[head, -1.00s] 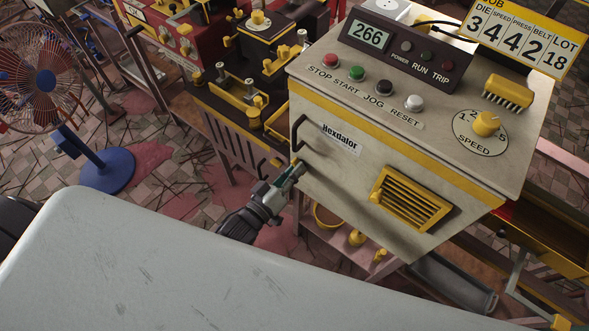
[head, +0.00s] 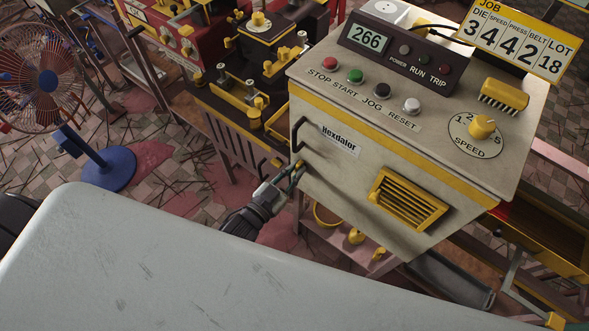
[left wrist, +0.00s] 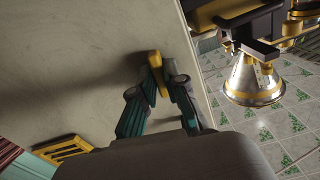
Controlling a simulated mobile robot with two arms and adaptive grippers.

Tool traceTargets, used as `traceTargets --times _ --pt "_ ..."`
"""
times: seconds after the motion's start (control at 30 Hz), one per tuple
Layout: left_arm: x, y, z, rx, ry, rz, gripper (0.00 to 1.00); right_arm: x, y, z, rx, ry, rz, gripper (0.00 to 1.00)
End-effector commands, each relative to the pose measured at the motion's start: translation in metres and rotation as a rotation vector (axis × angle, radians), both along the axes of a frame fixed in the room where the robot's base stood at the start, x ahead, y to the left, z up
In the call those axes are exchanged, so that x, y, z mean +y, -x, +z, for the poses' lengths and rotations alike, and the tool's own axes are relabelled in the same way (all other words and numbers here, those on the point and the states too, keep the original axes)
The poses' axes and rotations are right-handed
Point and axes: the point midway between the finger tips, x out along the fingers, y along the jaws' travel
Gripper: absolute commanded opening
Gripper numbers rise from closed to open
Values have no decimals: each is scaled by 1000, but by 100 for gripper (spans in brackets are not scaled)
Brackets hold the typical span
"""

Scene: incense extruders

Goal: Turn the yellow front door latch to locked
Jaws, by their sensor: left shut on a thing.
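The yellow latch (left wrist: 156,66) is a small bar on the cream front door (left wrist: 90,50) of the Hexdalor cabinet. In the left wrist view it stands slightly tilted from upright, between my fingertips. In the head view only a bit of the latch (head: 299,164) shows, below the dark door handle (head: 302,133). My left gripper (head: 289,178) reaches the door's left edge from below. It also shows in the left wrist view (left wrist: 158,84), shut on the latch with a finger on each side. My right gripper is not in view.
A yellow vent (head: 408,199) sits on the door to the right of the latch. The cabinet top carries buttons and a speed knob (head: 482,127). A blue-based fan (head: 109,170) stands on the floor at left. A metal cone (left wrist: 252,80) is beside the cabinet.

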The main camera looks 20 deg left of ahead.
Motion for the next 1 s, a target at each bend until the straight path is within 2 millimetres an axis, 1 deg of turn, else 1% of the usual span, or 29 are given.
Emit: traceTargets --times 0.2,0.4,0.97,1.0 --pt "0 0 0 -45 -123 1 0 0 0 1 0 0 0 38" --pt "0 0 0 -69 -189 1 0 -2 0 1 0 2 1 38" --pt "0 0 0 -80 -220 0 0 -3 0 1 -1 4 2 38" --pt "0 0 0 -80 -220 0 16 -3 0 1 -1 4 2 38"
